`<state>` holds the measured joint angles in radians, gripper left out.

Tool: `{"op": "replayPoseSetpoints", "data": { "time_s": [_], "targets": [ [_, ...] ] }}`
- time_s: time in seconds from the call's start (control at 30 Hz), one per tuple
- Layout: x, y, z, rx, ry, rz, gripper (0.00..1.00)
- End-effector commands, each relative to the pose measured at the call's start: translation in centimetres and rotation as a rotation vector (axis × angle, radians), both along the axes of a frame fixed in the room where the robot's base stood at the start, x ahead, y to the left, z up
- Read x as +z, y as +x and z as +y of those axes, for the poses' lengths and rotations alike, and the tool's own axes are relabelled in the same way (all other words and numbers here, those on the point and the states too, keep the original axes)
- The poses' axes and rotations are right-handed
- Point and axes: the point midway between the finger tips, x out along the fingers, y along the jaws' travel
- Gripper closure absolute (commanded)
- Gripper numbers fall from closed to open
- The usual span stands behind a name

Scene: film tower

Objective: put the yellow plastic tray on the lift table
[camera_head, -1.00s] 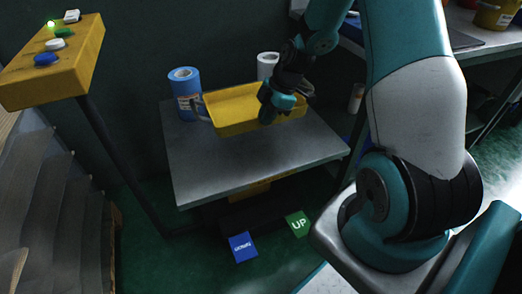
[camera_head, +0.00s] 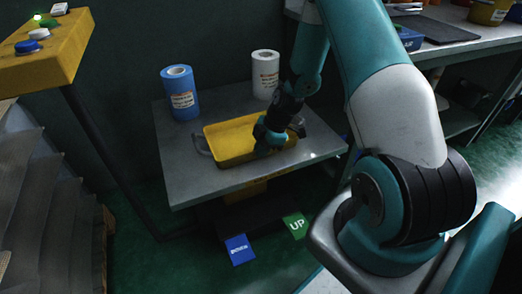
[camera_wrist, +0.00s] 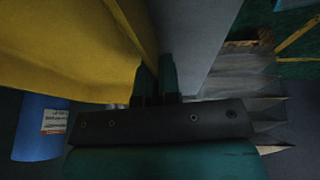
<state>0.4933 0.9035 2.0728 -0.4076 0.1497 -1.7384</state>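The yellow plastic tray (camera_head: 230,138) is over the lift table (camera_head: 190,188), level and empty, and looks to be resting on its grey top. A thin gap under it cannot be ruled out. My gripper (camera_head: 264,146) is at the tray's near side wall. In the wrist view the fingers (camera_wrist: 155,82) pinch the wall of the tray (camera_wrist: 75,45) between them. The fingers hide part of that wall.
A blue roll (camera_head: 181,97) stands behind the tray at left and a white roll (camera_head: 265,75) at back right, both on the lift table. A yellow button box (camera_head: 45,55) is at upper left. Blue (camera_head: 239,249) and green UP (camera_head: 296,226) pedals sit below.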

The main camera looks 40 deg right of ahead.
Motion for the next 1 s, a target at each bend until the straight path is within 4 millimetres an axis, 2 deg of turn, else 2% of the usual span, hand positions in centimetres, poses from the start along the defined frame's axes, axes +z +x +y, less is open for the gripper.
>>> {"op": "replayPoseSetpoints", "data": {
  "time_s": [0.13, 0.2, 0.23, 0.27, 0.5, 0.63, 1.0],
  "targets": [
    [-0.1, 0.0, 0.0, 0.0, 0.001, -0.001, 1.0],
    [0.0, 0.0, 0.0, -0.001, 0.0, 0.001, 0.8],
    [0.0, 0.0, 0.0, -0.001, 0.0, 0.001, 0.73],
    [0.0, 0.0, 0.0, -0.001, 0.0, 0.001, 0.7],
    [0.0, 0.0, 0.0, -0.001, 0.0, 0.001, 0.7],
    [1.0, -0.1, -0.3, -0.002, 0.0, -0.001, 0.7],
    [8.0, -1.5, -3.0, -0.003, -0.001, -0.002, 0.7]
  ]
}}
